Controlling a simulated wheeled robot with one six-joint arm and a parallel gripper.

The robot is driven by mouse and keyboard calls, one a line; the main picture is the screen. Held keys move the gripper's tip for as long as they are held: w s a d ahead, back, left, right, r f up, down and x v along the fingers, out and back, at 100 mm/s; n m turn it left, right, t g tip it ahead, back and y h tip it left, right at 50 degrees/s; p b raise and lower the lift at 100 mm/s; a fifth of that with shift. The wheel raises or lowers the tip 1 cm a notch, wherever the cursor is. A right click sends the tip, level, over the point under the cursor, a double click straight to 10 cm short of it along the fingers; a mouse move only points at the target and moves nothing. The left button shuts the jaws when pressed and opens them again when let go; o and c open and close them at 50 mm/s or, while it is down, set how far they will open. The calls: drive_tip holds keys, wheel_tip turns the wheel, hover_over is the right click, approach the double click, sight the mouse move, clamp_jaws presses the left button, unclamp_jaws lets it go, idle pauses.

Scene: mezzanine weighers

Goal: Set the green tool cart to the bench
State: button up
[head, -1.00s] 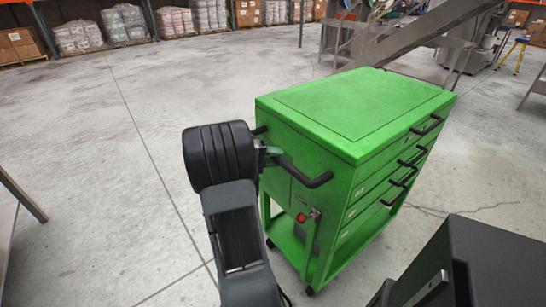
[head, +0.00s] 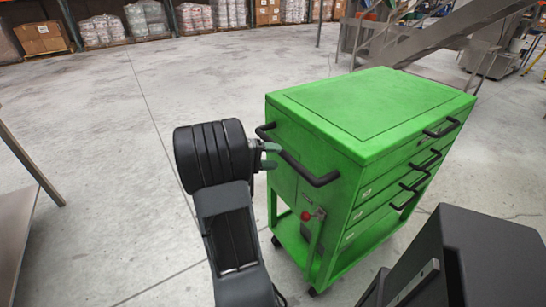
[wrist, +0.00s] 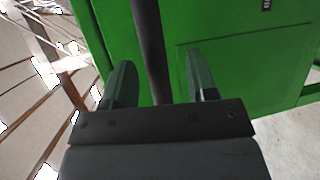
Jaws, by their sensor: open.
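The green tool cart (head: 370,105) stands on its casters right of my arm, with black-handled drawers on its right face. A black push handle (head: 312,178) runs along its near left end. My gripper (head: 270,157) is open at the left part of that handle. In the wrist view the dark handle bar (wrist: 152,50) shows between the two spread fingers of my gripper (wrist: 160,85), with the green cart panel (wrist: 245,65) behind. Contact with the bar cannot be told. A table-like edge with a leg (head: 48,182) at the far left may be the bench.
A red button (head: 306,215) sits low on the cart's end. Pallets of wrapped sacks (head: 105,30) and boxes (head: 42,37) line the back. A sloped metal conveyor (head: 425,38) stands behind the cart. Open concrete floor (head: 110,120) lies to the left.

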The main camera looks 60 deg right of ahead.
drive_tip(key=shift+w, duration=0.1)
drive_tip(key=v, duration=1.3)
drive_tip(key=shift+w+a+r, duration=0.15)
drive_tip(key=shift+w+a, duration=0.1)
